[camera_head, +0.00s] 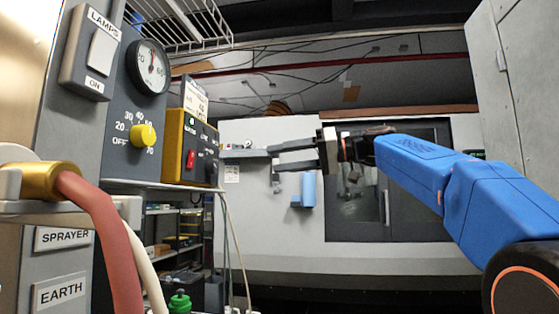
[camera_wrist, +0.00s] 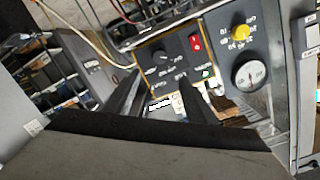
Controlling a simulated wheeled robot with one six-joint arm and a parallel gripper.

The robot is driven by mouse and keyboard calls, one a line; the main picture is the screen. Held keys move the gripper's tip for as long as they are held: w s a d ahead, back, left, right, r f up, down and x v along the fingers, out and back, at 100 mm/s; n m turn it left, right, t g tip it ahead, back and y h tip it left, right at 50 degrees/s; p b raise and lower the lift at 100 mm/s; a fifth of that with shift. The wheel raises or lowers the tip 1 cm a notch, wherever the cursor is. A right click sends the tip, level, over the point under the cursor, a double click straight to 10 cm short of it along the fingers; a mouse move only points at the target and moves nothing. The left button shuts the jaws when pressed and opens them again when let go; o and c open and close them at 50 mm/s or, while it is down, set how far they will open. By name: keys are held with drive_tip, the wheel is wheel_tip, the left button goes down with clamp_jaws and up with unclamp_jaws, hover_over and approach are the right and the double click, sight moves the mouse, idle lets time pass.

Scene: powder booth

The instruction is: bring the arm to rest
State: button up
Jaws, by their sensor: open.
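My blue arm (camera_head: 420,165) reaches in from the right edge in the head view and stretches left across the middle. My gripper (camera_head: 273,158) is at its end, pointing left toward the yellow-framed control box (camera_head: 188,150). Its two grey fingers are apart, with nothing seen between them. In the wrist view my gripper (camera_wrist: 160,95) shows as two dark fingers, with the control box (camera_wrist: 180,62) and its red switch (camera_wrist: 195,42) beyond them. The exact gap to the box cannot be told.
On the left panel are a lamps switch (camera_head: 101,50), a round gauge (camera_head: 149,67) and a yellow knob (camera_head: 144,136). A brass-ended red hose (camera_head: 100,225) hangs from a bracket near the SPRAYER label (camera_head: 63,238). A green bottle (camera_head: 179,302) stands low. A wire rack (camera_head: 185,25) hangs above.

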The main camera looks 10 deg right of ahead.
idle(0.3)
drive_tip(key=s+d+f+m+h, duration=0.2)
drive_tip(key=s+d+f+h, duration=0.3)
drive_tip(key=s+f, duration=0.6)
drive_tip(key=s+d+f+m+h, duration=0.3)
drive_tip(key=s+f, duration=0.8)
drive_tip(key=f, duration=1.9)
drive_tip(key=s+d+f+m+g+h, duration=0.1)
drive_tip(key=s+d+f+h, duration=0.6)
drive_tip(key=f, duration=1.4)
drive_tip(key=s+d+m, duration=0.1)
drive_tip(key=s, duration=0.3)
drive_tip(key=shift+s+h, duration=0.3)
drive_tip(key=shift+h, duration=0.1)
drive_tip(key=shift+r, duration=0.1)
drive_tip(key=shift+c, duration=0.5)
